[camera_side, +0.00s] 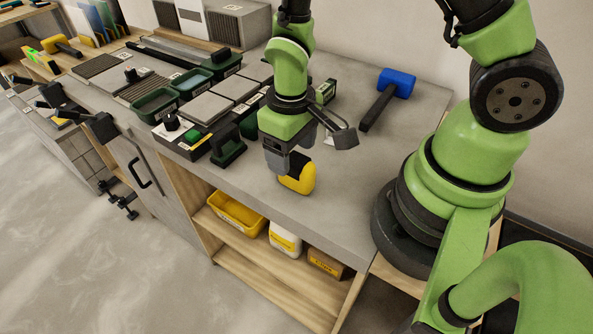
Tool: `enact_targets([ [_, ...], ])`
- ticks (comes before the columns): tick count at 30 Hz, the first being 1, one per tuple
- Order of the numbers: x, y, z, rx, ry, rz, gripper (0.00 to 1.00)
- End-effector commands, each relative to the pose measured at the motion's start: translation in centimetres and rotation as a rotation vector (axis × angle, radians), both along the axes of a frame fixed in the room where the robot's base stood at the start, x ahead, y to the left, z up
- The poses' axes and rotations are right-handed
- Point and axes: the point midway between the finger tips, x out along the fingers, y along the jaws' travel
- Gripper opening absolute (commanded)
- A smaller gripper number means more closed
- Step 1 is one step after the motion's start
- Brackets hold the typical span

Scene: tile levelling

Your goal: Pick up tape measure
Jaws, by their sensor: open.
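The tape measure (298,180) is a yellow and black rounded case near the front edge of the grey worktop. My gripper (287,165) points down directly over it, and its grey jaws hide the upper left part of the case. The jaws are open. I cannot tell from this view whether the fingers touch the tape measure or straddle it. It appears to rest on the worktop.
A blue-headed mallet (390,88) lies at the back right. A black-handled tool (227,146) stands left of my gripper. Green trays (155,105) and grey tiles (207,107) fill the left side. The worktop right of the tape measure is clear.

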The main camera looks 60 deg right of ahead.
Motion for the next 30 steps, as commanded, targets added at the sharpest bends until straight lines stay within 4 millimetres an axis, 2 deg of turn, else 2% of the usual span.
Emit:
enact_targets([
  [5,0.0,-0.1,-1.3,0.0,0.002,0.0,0.68],
  [13,0.1,-0.2,-4.8,0.0,0.002,0.0,0.68],
  [23,0.1,-0.2,-5.5,0.001,-0.002,0.0,0.68],
  [30,0.1,-0.2,-5.4,0.0,-0.001,0.0,0.15],
])
